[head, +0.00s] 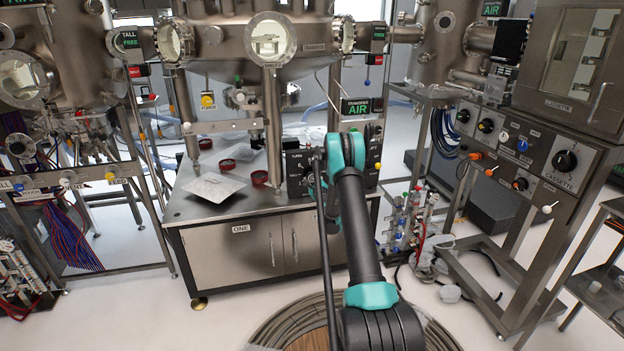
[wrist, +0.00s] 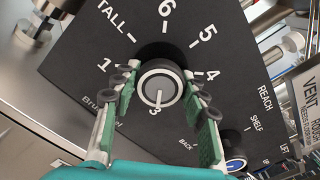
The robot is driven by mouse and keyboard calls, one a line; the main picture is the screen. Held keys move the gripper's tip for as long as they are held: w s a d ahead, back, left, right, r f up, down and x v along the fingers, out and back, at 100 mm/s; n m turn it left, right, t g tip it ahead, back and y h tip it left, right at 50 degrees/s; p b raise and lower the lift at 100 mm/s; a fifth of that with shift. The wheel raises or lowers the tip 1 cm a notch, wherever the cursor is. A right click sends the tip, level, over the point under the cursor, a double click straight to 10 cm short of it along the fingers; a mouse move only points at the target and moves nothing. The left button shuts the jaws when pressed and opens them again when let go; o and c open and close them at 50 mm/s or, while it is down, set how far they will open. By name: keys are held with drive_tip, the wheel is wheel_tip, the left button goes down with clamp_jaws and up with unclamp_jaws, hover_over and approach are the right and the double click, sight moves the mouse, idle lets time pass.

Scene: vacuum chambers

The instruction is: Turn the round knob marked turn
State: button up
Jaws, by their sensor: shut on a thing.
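A round knob (wrist: 160,85) with a grey face and pale rim sits on a dark dial panel (wrist: 95,55) in the wrist view. Numbers ring it, and the white line on its face points down towards the 3. My gripper (wrist: 160,78) has its green pads on the left and right of the knob and is shut on it. No "turn" mark is legible; "TALL" shows at upper left. In the head view the dark panel (head: 296,172) stands on the bench, and my arm hides the gripper and knob.
A smaller blue knob (wrist: 235,165) sits at the lower right of the panel, close to the right finger. A cabinet stand (head: 520,160) is at right.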

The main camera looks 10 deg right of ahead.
drive_tip(key=o, duration=1.2)
drive_tip(key=shift+s+d, duration=0.1)
drive_tip(key=shift+s, duration=3.65)
drive_tip(key=shift+c, duration=0.2)
